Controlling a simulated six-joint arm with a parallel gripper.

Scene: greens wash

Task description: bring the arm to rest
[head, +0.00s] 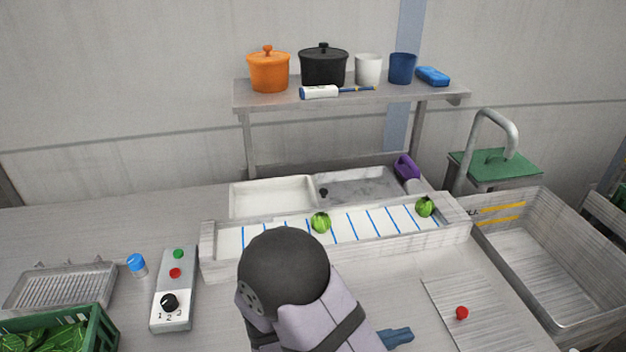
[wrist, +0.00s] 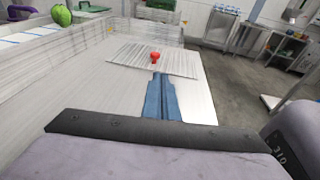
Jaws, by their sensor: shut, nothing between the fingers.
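My gripper (wrist: 161,97) is in the wrist view, its blue fingers shut together with nothing between them. It hangs above the bare metal worktop, in front of the ribbed board (head: 485,305). In the head view my arm covers the front middle and only the blue fingertips (head: 398,335) show at its right side. A small red round thing (head: 462,313) stands on the board; it also shows in the wrist view (wrist: 155,56), just beyond the fingertips, apart from them as far as I can tell.
A long trough (head: 382,225) with blue lines holds two green heads (head: 320,222). The sink (head: 560,275) is at right. A control box (head: 174,290), a wire basket (head: 62,288) and a green crate (head: 85,318) are at left. A shelf (head: 345,96) with pots stands behind.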

